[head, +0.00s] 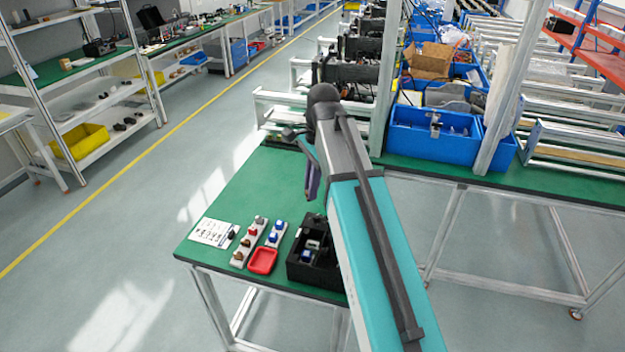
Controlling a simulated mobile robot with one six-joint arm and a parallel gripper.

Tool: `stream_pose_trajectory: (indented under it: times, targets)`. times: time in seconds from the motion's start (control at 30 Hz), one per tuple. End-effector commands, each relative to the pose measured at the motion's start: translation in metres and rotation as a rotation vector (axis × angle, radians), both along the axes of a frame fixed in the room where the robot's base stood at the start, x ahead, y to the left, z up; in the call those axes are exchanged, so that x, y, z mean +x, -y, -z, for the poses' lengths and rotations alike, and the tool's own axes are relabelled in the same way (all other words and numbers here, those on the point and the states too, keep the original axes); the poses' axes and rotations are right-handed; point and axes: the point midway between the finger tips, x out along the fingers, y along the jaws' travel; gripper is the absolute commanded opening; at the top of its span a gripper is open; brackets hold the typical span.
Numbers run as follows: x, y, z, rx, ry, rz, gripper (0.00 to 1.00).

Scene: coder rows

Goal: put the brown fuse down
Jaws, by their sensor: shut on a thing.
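My gripper (312,186) hangs over the green table (262,190), above and behind the small parts near the table's front end. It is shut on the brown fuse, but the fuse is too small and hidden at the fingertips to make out. A white strip (243,247) holds small red and brown parts. A second white strip (270,240) beside it holds blue and grey parts.
A white printed card (210,232) lies left of the strips, with a small black part (232,234) at its edge. Blue bins (435,140) stand farther back on the right. The green table is bare between the strips and the back equipment.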

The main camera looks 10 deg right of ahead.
Motion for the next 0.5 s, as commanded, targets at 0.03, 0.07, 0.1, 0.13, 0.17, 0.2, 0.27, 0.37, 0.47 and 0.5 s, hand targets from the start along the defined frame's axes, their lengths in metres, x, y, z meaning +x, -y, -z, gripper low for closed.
stream_pose_trajectory:
  times: [0.03, 0.07, 0.1, 0.13, 0.17, 0.2, 0.27, 0.37, 0.47, 0.5]
  targets:
    - [0.004, 0.000, 0.010, 0.000, -0.003, -0.050, 0.00]
    - [0.005, 0.000, 0.015, 0.001, -0.004, -0.083, 0.00]
    - [0.007, 0.001, 0.021, 0.002, -0.004, -0.126, 0.00]
    - [0.009, 0.001, 0.025, 0.004, -0.005, -0.159, 0.00]
    - [0.010, 0.001, 0.030, 0.005, -0.005, -0.192, 0.00]
    - [0.011, 0.001, 0.037, 0.007, -0.008, -0.235, 0.00]
    - [0.014, 0.001, 0.045, 0.010, -0.008, -0.295, 0.00]
    - [0.017, 0.002, 0.057, 0.015, -0.008, -0.379, 0.00]
    - [0.019, 0.002, 0.065, 0.019, -0.008, -0.439, 0.00]
    - [0.019, 0.002, 0.067, 0.020, -0.008, -0.454, 0.00]
